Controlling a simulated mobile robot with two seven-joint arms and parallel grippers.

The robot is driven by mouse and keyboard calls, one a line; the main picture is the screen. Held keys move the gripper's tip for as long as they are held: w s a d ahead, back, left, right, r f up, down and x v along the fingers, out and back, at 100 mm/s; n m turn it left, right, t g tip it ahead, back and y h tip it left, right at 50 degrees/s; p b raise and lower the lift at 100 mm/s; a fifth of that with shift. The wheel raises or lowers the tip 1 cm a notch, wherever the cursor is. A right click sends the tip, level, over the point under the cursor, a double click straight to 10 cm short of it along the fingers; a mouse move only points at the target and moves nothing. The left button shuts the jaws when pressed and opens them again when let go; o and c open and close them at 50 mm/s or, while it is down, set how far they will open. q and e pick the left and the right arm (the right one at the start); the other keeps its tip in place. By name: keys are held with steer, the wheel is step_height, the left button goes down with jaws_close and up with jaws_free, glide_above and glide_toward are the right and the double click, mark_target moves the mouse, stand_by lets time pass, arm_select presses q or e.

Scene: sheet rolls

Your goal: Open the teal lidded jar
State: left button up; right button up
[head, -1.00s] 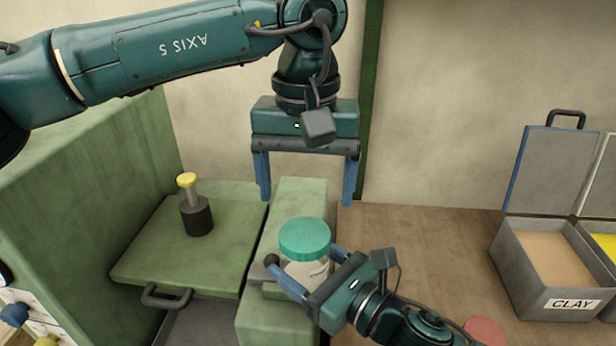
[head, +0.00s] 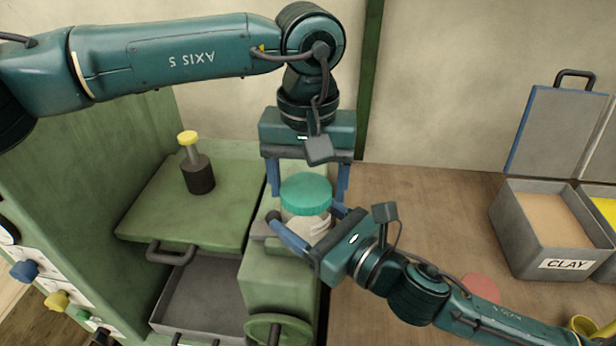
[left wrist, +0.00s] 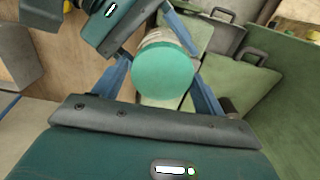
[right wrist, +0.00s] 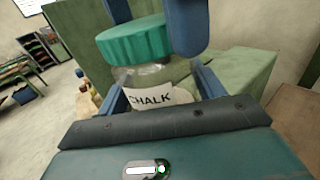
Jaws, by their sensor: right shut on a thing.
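The jar, a clear glass body (head: 303,222) with a ribbed teal lid (head: 306,193), stands upright on a green block. The lid is on the jar. In the right wrist view the jar's label (right wrist: 152,97) reads CHALK. My right gripper (head: 305,220) is shut on the glass body below the lid, one finger on each side. My left gripper (head: 307,193) is open and points down over the jar. In the left wrist view the lid (left wrist: 163,76) lies between its spread fingers, with gaps beside it.
A green tabletop (head: 150,222) with a yellow-topped dark stamp (head: 199,175) lies to the left. A grey box marked CLAY (head: 553,235) with a raised lid stands at the right. A handwheel (head: 278,330) is below the jar. The brown bench (head: 420,200) between jar and box is mostly clear.

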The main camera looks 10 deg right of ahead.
arm_select(q)
steer(key=shift+d, duration=0.1)
steer(key=c, duration=0.7)
steer(key=n, duration=0.4)
steer(key=shift+s+d+n, duration=0.1)
steer(key=shift+n, duration=0.3)
steer(key=n, duration=0.8)
steer(key=shift+r, duration=0.1)
steer(key=n, duration=0.4)
steer(key=shift+n, duration=0.4)
steer(key=n, duration=0.4)
steer(key=shift+w, duration=0.2)
steer(key=n, duration=0.8)
steer(key=shift+a+r+n, duration=0.1)
steer(key=shift+a+n, duration=0.15)
steer(key=shift+n, duration=0.15)
steer(key=n, duration=0.5)
steer(key=shift+w+a+n, duration=0.1)
steer(key=shift+n, duration=0.3)
